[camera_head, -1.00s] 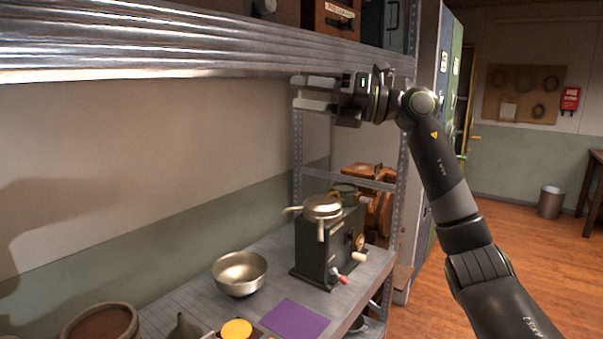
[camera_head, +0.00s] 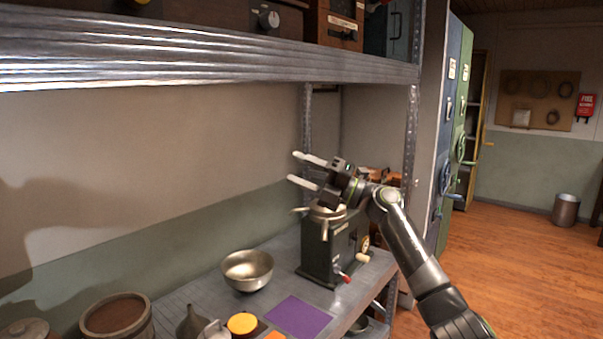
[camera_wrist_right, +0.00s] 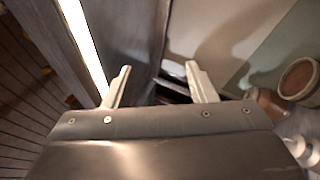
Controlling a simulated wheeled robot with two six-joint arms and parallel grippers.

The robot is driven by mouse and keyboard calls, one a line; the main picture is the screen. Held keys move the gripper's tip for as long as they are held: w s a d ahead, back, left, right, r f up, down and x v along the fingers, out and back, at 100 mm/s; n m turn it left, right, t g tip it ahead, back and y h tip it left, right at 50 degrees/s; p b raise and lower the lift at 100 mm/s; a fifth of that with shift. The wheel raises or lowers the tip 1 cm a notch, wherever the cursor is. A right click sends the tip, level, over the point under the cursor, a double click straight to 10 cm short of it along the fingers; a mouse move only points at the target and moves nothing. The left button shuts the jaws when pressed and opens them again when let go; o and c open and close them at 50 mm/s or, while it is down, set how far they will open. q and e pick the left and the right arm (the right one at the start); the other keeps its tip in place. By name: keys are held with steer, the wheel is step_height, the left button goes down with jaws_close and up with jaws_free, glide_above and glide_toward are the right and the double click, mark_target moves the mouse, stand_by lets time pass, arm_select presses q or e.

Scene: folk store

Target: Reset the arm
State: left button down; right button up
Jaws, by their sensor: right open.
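My right gripper (camera_head: 302,170) is open and empty. It is in the air above the lower shelf, in front of and above the dark green machine (camera_head: 330,250), with its fingers pointing left. In the right wrist view its two fingers (camera_wrist_right: 158,85) stand apart with nothing between them. My right arm reaches in from the lower right. My left gripper is not in the head view.
The upper metal shelf (camera_head: 200,55) runs above the gripper. On the lower shelf are a metal bowl (camera_head: 247,268), a purple sheet (camera_head: 298,316), a brown pot (camera_head: 116,322) and a yellow-topped jar (camera_head: 242,323). Open floor (camera_head: 520,270) lies to the right.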

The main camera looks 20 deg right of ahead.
stand_by(0.4)
steer(key=w+d+f+m+t+h, duration=0.25)
steer(key=f+m, duration=0.25)
steer(key=f, duration=0.4)
steer(key=w+d+f+m+t+h, duration=0.1)
steer(key=d+f+m+t+h, duration=0.15)
steer(key=f+m, duration=0.45)
steer(key=s+d+f+m+g+h, duration=0.15)
steer(key=s+f+m+h, duration=0.3)
steer(key=f, duration=0.95)
steer(key=s+d+f+m+g+h, duration=0.1)
steer(key=s+d+f+m+h, duration=0.3)
steer(key=f, duration=1.1)
steer(key=s+d+f+m+g+h, duration=0.1)
steer(key=s+f+m+h, duration=0.4)
steer(key=f, duration=0.9)
steer(key=s+a+f+m+g, duration=0.2)
steer(key=s+f+m+g, duration=0.35)
steer(key=s+f, duration=1.75)
steer(key=s+a+f+g, duration=0.2)
steer(key=s, duration=0.8)
steer(key=s+a+f+m+g, duration=0.1)
steer(key=s+a+f+g, duration=0.1)
steer(key=s, duration=0.8)
steer(key=s+a+f+m+g, duration=0.1)
steer(key=s+a+f+g, duration=0.1)
steer(key=s, duration=0.7)
steer(key=shift+s+a+f+g, duration=0.25)
steer(key=shift+s+a+g, duration=0.15)
steer(key=shift+a+g, duration=0.5)
